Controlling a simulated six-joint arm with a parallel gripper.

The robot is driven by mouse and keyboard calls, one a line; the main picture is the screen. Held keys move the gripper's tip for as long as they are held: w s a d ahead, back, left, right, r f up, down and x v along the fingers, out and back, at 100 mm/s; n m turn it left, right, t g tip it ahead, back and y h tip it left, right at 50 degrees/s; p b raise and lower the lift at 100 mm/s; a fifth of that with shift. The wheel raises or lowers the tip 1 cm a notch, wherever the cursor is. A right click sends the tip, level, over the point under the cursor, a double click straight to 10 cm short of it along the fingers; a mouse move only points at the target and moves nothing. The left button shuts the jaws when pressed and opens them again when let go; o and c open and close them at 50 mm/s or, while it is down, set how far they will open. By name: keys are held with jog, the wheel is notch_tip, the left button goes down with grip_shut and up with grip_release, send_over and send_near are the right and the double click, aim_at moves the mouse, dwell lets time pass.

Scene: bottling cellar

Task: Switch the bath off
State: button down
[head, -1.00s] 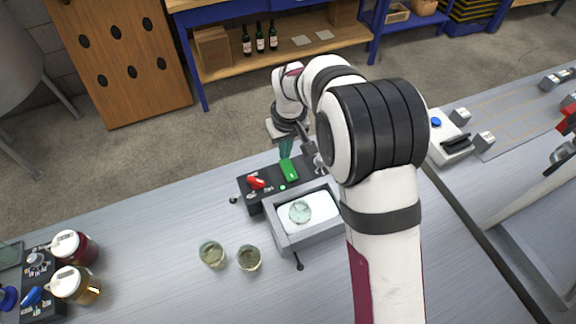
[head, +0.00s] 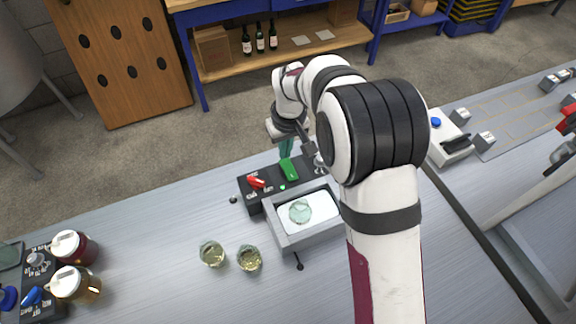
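The bath is a grey box with an open basin (head: 274,236) holding a round clear glass piece (head: 300,211) in pale liquid. Its black control panel (head: 246,191) runs along the far side. The panel carries a red lever (head: 256,182), a green switch (head: 289,169) and a small lit green light (head: 282,187). My gripper (head: 286,150) points down just behind and above the green switch. Its teal fingertips are small and partly overlapped by the switch, so I cannot tell whether they touch it or how far apart they are. My arm hides the panel's right end and the basin's right side.
Two small glass cups (head: 212,254) (head: 249,258) stand left of the bath. Two lidded jars (head: 72,247) (head: 76,285) stand far left by another black panel. A white device with a blue button (head: 436,122) stands right of my arm. The bench's left middle is clear.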

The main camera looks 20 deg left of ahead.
jog(key=shift+f, duration=1)
dwell(0.3)
jog(key=shift+r, duration=3)
jog(key=s+d+r+m+g, duration=0.1)
jog(key=s+d+r+m, duration=0.35)
jog(key=s+d, duration=0.4)
jog(key=s+d+r+m, duration=0.4)
jog(key=s+d+r, duration=0.1)
jog(key=d, duration=0.6)
jog(key=s+d+f+m, duration=0.1)
jog(key=s+d+m, duration=0.1)
jog(key=s, duration=0.4)
jog(key=s+d+m, duration=0.3)
jog(key=s+m, duration=0.1)
jog(key=s, duration=0.3)
jog(key=shift+d+f+y, duration=0.15)
jog(key=shift+f+y, duration=0.15)
jog(key=shift+f, duration=0.05)
